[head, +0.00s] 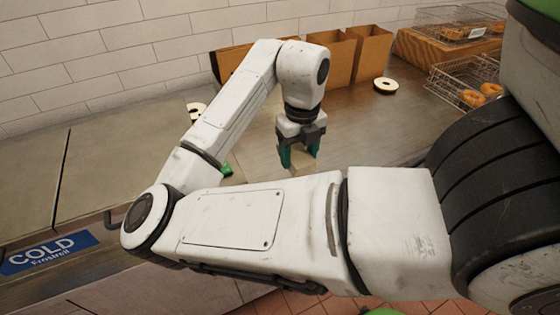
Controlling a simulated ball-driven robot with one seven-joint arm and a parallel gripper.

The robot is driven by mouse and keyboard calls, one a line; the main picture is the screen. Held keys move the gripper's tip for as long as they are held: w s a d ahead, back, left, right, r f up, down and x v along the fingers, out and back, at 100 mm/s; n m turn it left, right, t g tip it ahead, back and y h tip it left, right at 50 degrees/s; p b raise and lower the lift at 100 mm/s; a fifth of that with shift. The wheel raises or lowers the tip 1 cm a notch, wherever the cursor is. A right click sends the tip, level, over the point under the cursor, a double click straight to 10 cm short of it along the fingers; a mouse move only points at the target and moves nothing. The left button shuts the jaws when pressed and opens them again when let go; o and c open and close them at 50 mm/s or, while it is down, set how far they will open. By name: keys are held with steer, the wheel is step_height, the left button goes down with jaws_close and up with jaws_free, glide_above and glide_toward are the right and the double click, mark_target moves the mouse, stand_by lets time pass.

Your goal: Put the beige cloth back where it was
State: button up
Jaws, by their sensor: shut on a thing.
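My gripper (299,158) points down over the counter in the head view, with its green fingers close together. It is shut on a small beige thing, which looks like the beige cloth (300,169), at its fingertips. Only a small part of the cloth shows, between and below the fingers. My forearm hides what lies just below and in front of it, so I cannot tell whether the cloth touches the counter (365,130).
Brown paper bags (371,55) stand behind the gripper. Wire baskets (466,85) with bagels stand at right. A small green thing (226,169) lies left of the gripper.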

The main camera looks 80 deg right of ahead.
steer(key=w+d+f, duration=0.1)
steer(key=w+d, duration=0.1)
steer(key=shift+w+d+f+p, duration=0.35)
steer(key=shift+w+d+f, duration=0.05)
glide_above(280, 171)
step_height(280, 171, down, 5)
steer(key=shift+s+a+f+p, duration=0.15)
steer(key=shift+f+p, duration=0.05)
steer(key=shift+p, duration=0.2)
steer(key=shift+f, duration=1.7)
steer(key=shift+f, duration=0.1)
steer(key=o, duration=1)
step_height(280, 171, up, 12)
steer(key=shift+r+b, duration=0.15)
steer(key=shift+b, duration=0.35)
